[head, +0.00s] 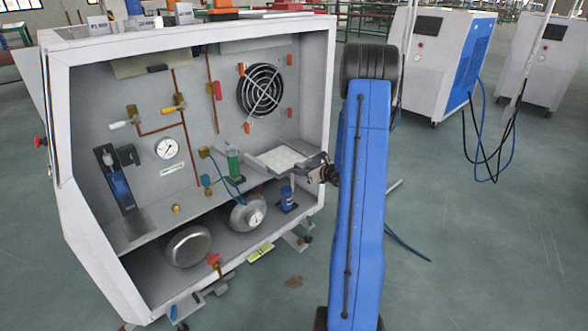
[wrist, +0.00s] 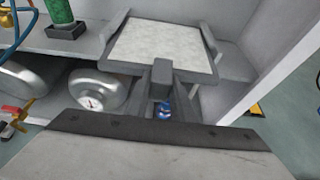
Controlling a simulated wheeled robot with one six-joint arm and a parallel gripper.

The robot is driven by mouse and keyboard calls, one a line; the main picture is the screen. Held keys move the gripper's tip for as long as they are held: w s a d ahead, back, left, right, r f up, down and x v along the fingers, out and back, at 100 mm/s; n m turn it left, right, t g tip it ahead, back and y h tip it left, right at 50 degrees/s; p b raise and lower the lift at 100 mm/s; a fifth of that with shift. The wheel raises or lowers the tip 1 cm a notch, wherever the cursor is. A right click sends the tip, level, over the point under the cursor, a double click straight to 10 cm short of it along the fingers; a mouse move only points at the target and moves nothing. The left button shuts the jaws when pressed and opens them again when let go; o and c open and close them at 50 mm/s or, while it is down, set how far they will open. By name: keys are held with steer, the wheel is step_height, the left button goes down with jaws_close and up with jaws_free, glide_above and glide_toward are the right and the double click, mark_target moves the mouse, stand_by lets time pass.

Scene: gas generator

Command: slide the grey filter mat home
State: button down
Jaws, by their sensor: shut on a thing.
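The grey filter mat (head: 283,158) is a flat, pale, speckled panel in a grey frame. It lies roughly level at the right end of the cabinet's inner shelf. In the wrist view the mat (wrist: 165,42) lies between two grey side rails, the left rail (wrist: 118,26) and the right rail (wrist: 211,40). My gripper (wrist: 161,76) is shut on the grey tab at the mat's near edge. In the head view my gripper (head: 322,172) reaches in from the right, and my blue arm hides what is behind it. How deep the mat sits between the rails is unclear.
The open cabinet's right wall (head: 315,110) stands close to my gripper. A green cylinder (head: 233,162) stands left of the mat. A blue item (head: 287,199) and a round gauge vessel (head: 247,213) are below. The floor right of my arm is mostly clear.

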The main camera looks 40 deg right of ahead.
steer(key=shift+a+x, duration=0.15)
steer(key=shift+x, duration=0.7)
steer(key=shift+a+x, duration=0.15)
steer(key=shift+x, duration=0.7)
steer(key=shift+r, duration=0.15)
steer(key=shift+w, duration=0.2)
steer(key=c, duration=1.8)
jaws_free()
steer(key=o, duration=0.3)
steer(key=shift+w+f, duration=0.2)
steer(key=shift+f, duration=0.05)
steer(key=shift+o, duration=0.2)
steer(key=shift+d+r, duration=0.1)
steer(key=shift+r, duration=0.15)
